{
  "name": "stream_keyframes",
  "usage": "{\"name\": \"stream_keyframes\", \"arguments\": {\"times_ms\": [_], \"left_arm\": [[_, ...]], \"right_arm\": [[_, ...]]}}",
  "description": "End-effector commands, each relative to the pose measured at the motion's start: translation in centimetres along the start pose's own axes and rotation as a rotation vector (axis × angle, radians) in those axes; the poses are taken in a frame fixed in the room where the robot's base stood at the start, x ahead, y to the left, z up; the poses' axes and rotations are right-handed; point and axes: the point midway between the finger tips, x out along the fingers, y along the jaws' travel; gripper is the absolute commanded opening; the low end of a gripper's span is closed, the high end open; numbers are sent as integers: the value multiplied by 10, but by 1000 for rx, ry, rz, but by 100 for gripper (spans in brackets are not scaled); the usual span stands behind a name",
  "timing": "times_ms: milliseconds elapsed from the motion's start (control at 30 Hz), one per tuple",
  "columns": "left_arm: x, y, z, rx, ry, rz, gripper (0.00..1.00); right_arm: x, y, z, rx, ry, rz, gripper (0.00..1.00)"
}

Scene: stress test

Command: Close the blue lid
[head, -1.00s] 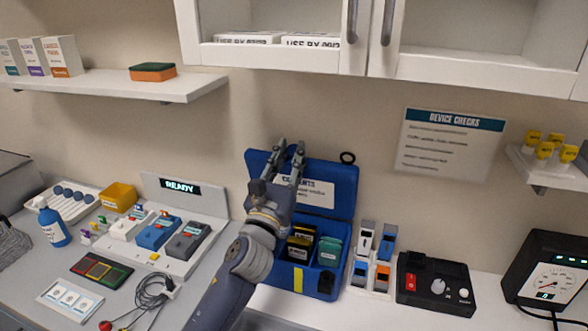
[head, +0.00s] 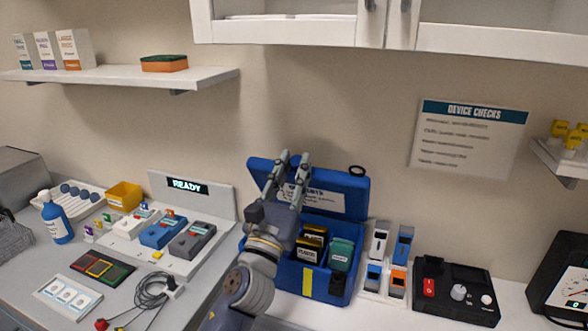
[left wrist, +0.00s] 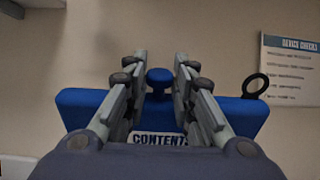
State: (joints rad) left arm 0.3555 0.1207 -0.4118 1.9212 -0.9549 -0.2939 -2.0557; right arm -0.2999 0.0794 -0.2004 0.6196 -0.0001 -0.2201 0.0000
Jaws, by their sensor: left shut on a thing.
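The blue lid (head: 343,187) stands raised at the back of the blue box (head: 322,286), with a white contents label (head: 325,202) on its inner face. In the left wrist view, the lid (left wrist: 80,105) has a round blue knob (left wrist: 159,77) at its edge, between my fingers. My left gripper (head: 293,157) is shut on the lid at its upper edge; the exact contact is partly hidden by the fingers. The box is open, with dark yellow-marked packs (head: 309,247) and a green pack (head: 341,254) inside. My right gripper is not in view.
A black ring (head: 357,171) shows by the lid's upper right. Several blue, orange and white items (head: 398,280) stand close right of the box, beside a black device (head: 456,293). A grey station (head: 187,240) with a READY display lies left. Wall cabinets (head: 300,30) hang above.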

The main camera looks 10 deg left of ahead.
Motion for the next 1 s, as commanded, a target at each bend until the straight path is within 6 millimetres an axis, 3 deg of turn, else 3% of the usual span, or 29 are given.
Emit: {"name": "stream_keyframes", "arguments": {"times_ms": [233,267,333,767,1000], "left_arm": [[-2,0,-6,-1,13,2,0],[-2,0,-6,-1,13,2,26],[-2,0,-6,-1,12,1,42],[-5,0,-3,0,7,1,42],[-38,0,-4,-2,9,2,42]], "right_arm": [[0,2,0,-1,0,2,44],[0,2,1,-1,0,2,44],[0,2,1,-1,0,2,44],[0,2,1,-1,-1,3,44],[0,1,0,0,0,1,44]]}}
